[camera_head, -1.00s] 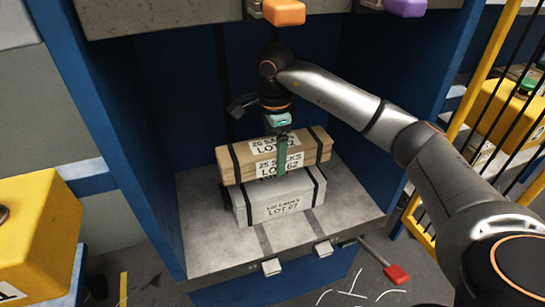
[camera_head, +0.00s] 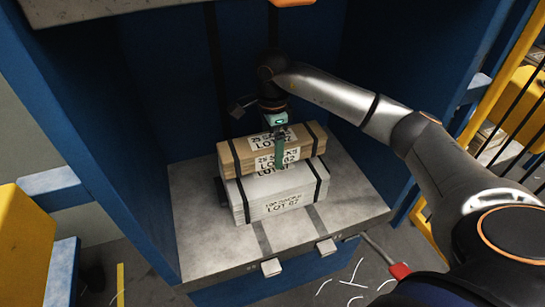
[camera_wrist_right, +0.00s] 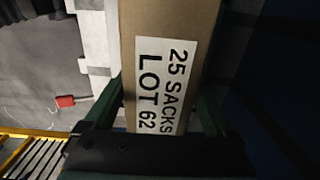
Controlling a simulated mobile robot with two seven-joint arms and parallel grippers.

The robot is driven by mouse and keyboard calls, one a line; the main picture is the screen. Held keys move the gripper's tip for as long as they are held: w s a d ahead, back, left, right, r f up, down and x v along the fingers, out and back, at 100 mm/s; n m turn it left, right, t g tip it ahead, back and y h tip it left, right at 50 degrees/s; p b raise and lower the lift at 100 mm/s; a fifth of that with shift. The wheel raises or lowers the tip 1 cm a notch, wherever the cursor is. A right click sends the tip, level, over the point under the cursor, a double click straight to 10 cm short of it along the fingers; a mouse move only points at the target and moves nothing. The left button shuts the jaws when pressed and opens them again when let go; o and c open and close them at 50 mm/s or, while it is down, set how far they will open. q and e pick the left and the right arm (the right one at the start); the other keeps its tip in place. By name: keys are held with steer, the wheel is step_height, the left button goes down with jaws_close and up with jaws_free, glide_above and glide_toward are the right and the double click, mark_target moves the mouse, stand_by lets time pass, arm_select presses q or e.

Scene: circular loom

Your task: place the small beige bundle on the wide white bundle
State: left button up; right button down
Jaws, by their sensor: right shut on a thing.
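The small beige bundle (camera_head: 240,156) has dark straps and a "25 SACKS LOT 62" label. It is above the wide white bundle (camera_head: 252,205), covering the rear part of its top, roughly parallel to it. Whether the two touch is hard to tell. My right gripper (camera_head: 280,152) points down and is shut across the middle of the beige bundle. In the right wrist view its green fingers straddle the beige bundle (camera_wrist_right: 155,25). My left gripper is out of view.
The grey shelf (camera_head: 205,245) sits in a blue bay with blue side walls (camera_head: 150,110). Bare shelf shows in front and at the right. Small light blocks (camera_head: 271,267) and a red-handled lever (camera_head: 399,271) are at the front. A yellow box (camera_head: 25,240) stands left.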

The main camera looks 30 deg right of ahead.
mark_target(273, 139)
steer(key=shift+f, duration=1.6)
steer(key=shift+f+b, duration=0.15)
steer(key=shift+b, duration=0.15)
steer(key=shift+c, duration=0.5)
jaws_free()
steer(key=shift+o, duration=0.5)
steer(key=shift+r, duration=0.45)
step_height(273, 139, up, 11)
steer(key=shift+f+p, duration=0.2)
steer(key=shift+p, duration=0.8)
steer(key=shift+r, duration=0.4)
